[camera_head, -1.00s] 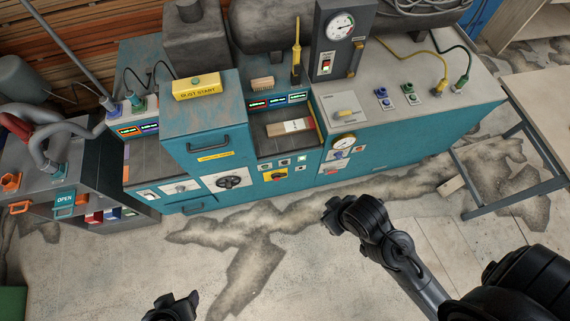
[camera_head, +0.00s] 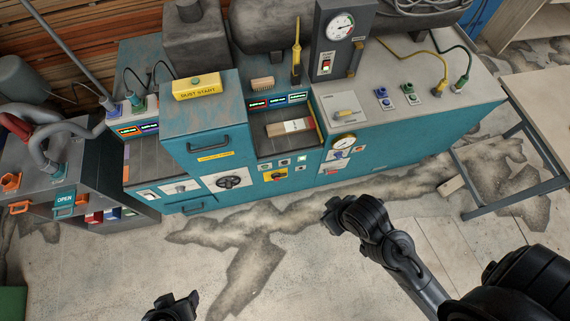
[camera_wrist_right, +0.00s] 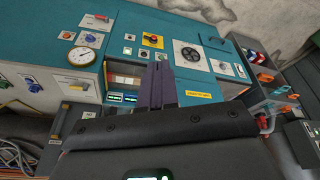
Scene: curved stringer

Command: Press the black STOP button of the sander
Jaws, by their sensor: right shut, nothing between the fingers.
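The button plates also show in the right wrist view (camera_wrist_right: 128,51).
A large black knob (camera_head: 229,182) sits left of the buttons. A gauge (camera_head: 344,142) is to their right. A yellow dust start box (camera_head: 196,87) stands on the machine. A metal table frame (camera_head: 500,200) is at right. The floor in front is clear.

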